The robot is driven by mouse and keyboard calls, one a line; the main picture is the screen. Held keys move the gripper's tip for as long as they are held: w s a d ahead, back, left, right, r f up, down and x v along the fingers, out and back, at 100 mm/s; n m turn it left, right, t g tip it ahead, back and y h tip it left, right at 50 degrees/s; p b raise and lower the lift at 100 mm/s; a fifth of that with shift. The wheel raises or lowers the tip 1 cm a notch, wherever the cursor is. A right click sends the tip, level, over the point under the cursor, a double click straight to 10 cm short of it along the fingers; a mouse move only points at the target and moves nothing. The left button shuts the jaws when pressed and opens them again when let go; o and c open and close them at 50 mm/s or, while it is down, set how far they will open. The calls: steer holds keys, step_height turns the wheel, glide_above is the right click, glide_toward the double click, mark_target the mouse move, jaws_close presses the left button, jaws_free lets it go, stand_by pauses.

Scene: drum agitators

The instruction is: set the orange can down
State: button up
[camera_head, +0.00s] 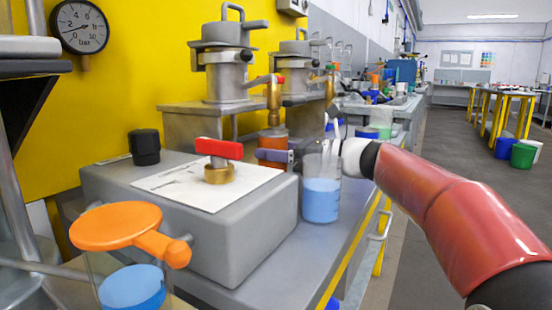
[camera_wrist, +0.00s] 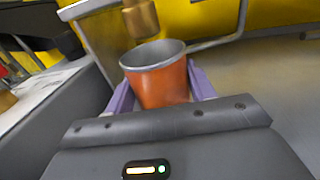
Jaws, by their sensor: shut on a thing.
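The orange can (camera_head: 273,141) is upright in the head view, behind the grey box and below a brass tap (camera_head: 274,96). In the wrist view the can (camera_wrist: 163,84) is open at the top, with a grey metal rim and inside. My gripper (camera_head: 272,156) is shut on the can, with its purple fingers on either side of it; it also shows in the wrist view (camera_wrist: 160,88). The can's bottom is hidden, so I cannot tell whether it touches the surface beneath.
A beaker of blue liquid (camera_head: 321,200) stands close beside my gripper on the bench (camera_head: 322,262). The grey box (camera_head: 190,230) carries a red-handled valve (camera_head: 219,150). An orange-lidded vessel (camera_head: 120,226) is in front. Metal drums (camera_head: 225,75) stand behind.

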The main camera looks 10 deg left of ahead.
steer(key=shift+f, duration=0.75)
steer(key=shift+d+f, duration=0.1)
steer(key=o, duration=1.1)
steer(key=d, duration=0.4)
steer(key=s+d, duration=0.1)
steer(key=d, duration=0.3)
steer(key=s+d, duration=0.1)
steer(key=d, duration=0.2)
steer(key=shift+s+d+p, duration=0.1)
steer(key=shift+d+p, duration=0.25)
steer(key=shift+d, duration=0.05)
